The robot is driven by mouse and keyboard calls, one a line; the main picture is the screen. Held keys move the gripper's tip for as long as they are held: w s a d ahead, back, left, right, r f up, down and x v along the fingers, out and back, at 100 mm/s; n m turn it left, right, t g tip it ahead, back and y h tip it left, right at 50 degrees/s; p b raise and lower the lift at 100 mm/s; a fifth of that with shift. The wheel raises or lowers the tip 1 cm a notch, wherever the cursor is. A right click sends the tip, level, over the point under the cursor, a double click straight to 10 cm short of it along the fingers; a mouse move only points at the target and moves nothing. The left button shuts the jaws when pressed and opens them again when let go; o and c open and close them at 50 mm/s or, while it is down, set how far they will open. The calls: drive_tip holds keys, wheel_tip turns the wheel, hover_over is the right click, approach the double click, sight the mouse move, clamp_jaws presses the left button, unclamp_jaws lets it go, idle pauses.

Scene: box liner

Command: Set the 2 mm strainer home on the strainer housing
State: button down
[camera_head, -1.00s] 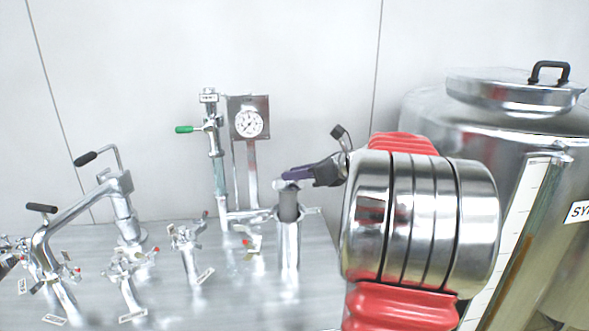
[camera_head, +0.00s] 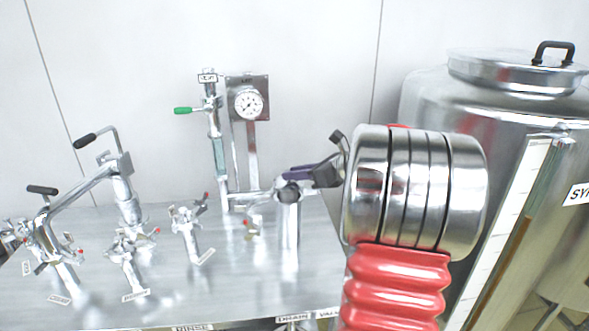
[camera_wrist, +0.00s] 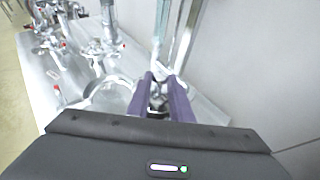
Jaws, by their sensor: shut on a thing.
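The strainer housing (camera_head: 289,235) is an upright shiny metal cylinder on the steel bench. My gripper (camera_head: 288,178) has purple fingers and is just above the housing's mouth, reaching in from the right. It is shut on the top end of the 2 mm strainer (camera_head: 289,193), a grey tube. Only a short dark stretch of the strainer shows under the fingers; its lower part is hidden inside the housing. In the wrist view my purple fingers (camera_wrist: 161,90) close around a dark and metal piece. Whether the strainer is fully seated I cannot tell.
A pipe with a green-handled valve (camera_head: 183,110) and a pressure gauge (camera_head: 249,103) stands behind the housing. Several small clamped pipe stubs (camera_head: 126,260) and a bent pipe (camera_head: 80,190) stand to the left. A large tank (camera_head: 480,120) is at the right.

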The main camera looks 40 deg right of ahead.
sight(298, 185)
drive_tip(key=shift+f, duration=1.95)
drive_tip(key=shift+f, duration=0.1)
drive_tip(key=c, duration=1.5)
unclamp_jaws()
drive_tip(key=shift+f, duration=0.15)
drive_tip(key=shift+s, duration=0.1)
drive_tip(key=v, duration=1.3)
drive_tip(key=shift+s+d, duration=0.15)
drive_tip(key=shift+s, duration=0.1)
